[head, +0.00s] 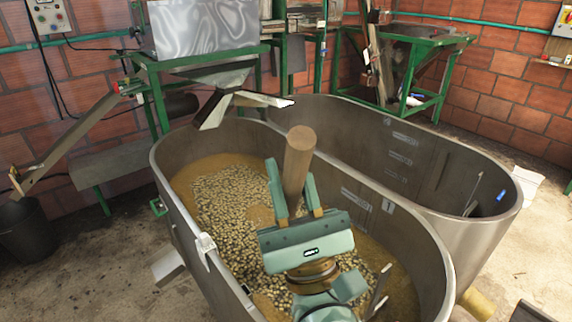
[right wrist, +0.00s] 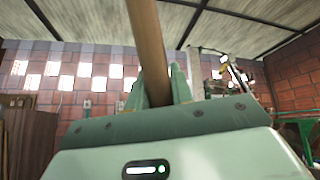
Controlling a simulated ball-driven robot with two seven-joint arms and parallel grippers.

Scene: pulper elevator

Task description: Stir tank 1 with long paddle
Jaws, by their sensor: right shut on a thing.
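Tank 1 (head: 170,205) is the near oval metal tank in the head view, with a "1" label on its inner far wall. It holds brownish liquid and a mass of pale beans (head: 225,205). My right gripper (head: 297,212) is over the tank and is shut on the round wooden handle of the paddle (head: 299,150). The handle also shows in the right wrist view (right wrist: 149,50), rising between the fingers. The handle stands near upright, tilted slightly. The paddle's lower end is hidden behind my gripper and arm, so I cannot tell how deep it reaches. My left gripper is not in view.
A second oval tank (head: 480,225) stands directly behind and to the right. A metal chute (head: 225,105) from the green-framed machine (head: 160,95) hangs over tank 1's far rim. A dark bucket (head: 25,230) stands at far left. Concrete floor is open left of the tank.

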